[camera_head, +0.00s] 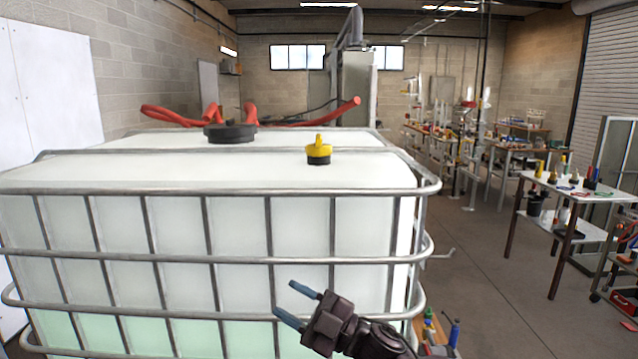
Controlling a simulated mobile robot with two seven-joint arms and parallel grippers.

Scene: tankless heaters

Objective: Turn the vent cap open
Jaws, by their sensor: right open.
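A yellow vent cap (319,150) with an upright tab and a black base sits on top of a large white caged tank (200,171), right of the tank's middle. My right gripper (286,303) is low in front of the tank's cage, below the cap and apart from it. Its two blue-tipped fingers are spread and nothing is between them. My left gripper is not in view.
A wide black lid (230,132) sits on the tank left of the cap. Metal cage bars (210,191) run around the tank top and front. Red hoses (300,117) lie behind. A workbench (575,190) with tools stands at right, with open floor (480,260) between.

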